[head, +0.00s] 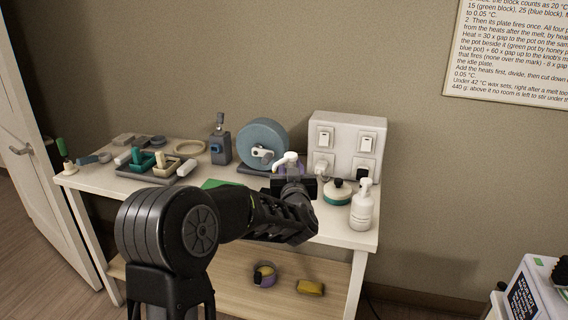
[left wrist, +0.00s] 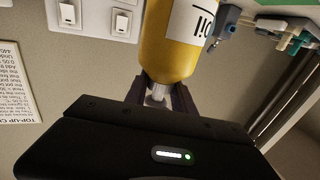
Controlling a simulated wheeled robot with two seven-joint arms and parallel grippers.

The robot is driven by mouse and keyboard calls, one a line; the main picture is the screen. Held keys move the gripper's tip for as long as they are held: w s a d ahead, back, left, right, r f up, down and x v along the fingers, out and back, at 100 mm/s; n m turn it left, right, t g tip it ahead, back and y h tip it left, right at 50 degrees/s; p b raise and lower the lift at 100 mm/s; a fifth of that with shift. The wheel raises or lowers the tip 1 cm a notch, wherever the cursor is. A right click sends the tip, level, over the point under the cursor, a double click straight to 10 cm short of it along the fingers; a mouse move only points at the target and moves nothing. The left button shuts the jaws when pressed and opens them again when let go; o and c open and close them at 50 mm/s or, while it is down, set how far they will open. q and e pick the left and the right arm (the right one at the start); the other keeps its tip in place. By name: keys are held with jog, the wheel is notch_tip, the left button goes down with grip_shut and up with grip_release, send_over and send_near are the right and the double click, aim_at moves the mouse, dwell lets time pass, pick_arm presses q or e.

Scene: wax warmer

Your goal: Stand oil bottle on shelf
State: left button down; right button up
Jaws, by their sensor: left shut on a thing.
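My left gripper (head: 290,172) is shut on the neck of the oil bottle, over the right half of the table. In the left wrist view, which is upside down, the oil bottle (left wrist: 172,45) shows a yellow body and a white label, with its pale neck between my dark fingers (left wrist: 160,95). It looks upright. In the head view only the oil bottle's white pump head (head: 287,157) shows above my gripper; its body is hidden, so I cannot tell if its base touches anything. The lower wooden shelf (head: 232,262) is under the tabletop. My right gripper is not in view.
A white pump bottle (head: 361,210) and a green-based pot (head: 337,193) stand right of my gripper. A switch box (head: 346,142) and blue wheel (head: 262,138) stand behind.

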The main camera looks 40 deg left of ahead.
pick_arm(q)
jog(key=s+d+f+m+t+h, duration=0.1)
jog(key=d+f+m+h, duration=0.1)
jog(key=d+f, duration=0.3)
jog(key=s+d+f+m+t+h, duration=0.1)
jog(key=d+f+h, duration=0.4)
jog(key=d, duration=0.8)
jog(key=s+d+f+m+t+h, duration=0.1)
jog(key=d+f+m+h, duration=0.3)
jog(key=d, duration=0.5)
notch_tip(320, 180, down, 3)
jog(key=shift+s+d+r+m+t, duration=0.2)
jog(key=shift+s+m+t, duration=0.15)
jog(key=shift+s, duration=0.55)
